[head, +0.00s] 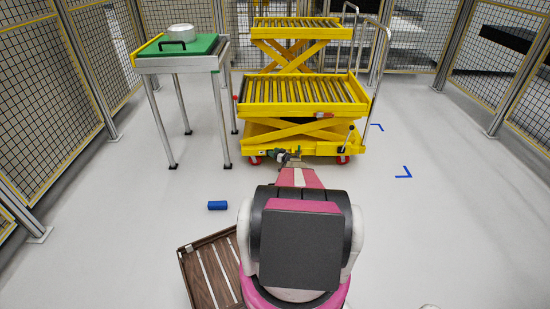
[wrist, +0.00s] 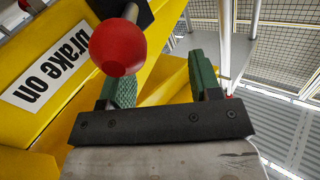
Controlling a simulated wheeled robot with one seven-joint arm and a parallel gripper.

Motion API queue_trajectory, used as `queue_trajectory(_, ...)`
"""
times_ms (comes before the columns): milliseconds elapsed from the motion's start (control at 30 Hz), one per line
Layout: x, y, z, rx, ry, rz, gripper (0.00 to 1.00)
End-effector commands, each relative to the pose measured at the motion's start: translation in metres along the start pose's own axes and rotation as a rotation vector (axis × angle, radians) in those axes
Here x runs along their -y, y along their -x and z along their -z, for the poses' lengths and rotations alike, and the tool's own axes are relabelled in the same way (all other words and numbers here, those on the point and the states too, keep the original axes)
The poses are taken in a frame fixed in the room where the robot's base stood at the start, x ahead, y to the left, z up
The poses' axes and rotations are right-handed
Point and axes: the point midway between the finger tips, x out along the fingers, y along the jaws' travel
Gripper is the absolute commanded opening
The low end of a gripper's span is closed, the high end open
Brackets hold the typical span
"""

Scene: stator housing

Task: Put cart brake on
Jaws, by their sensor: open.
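The yellow cart (head: 300,130) stands ahead of me, with a roller deck at two levels. In the wrist view, a red ball knob (wrist: 117,48) on a metal rod sticks out from the cart's yellow side (wrist: 55,75). A white label reading "brake on" (wrist: 45,80) is beside it. My gripper (wrist: 163,80) has green fingers, spread apart with nothing between them. The knob shows near the left finger and partly overlaps it; I cannot tell if they touch. In the head view my gripper (head: 285,155) is low at the cart's near side.
A green-topped table (head: 180,60) with a round metal part (head: 180,33) stands to the left. A blue block (head: 217,205) and a brown slatted crate (head: 207,268) are on the floor near me. Mesh fence surrounds the area. The floor at right is clear, with blue corner marks.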

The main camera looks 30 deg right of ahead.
Motion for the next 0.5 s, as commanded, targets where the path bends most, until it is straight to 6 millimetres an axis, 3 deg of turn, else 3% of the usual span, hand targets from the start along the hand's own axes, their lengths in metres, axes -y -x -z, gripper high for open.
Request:
queue_trajectory(33,0.017,-0.003,0.003,0.002,-0.001,0.004,0.58)
queue_trajectory(200,0.049,-0.013,0.016,0.002,-0.001,0.003,0.58)
queue_trajectory(500,0.097,-0.030,0.034,0.002,-0.001,0.002,0.58)
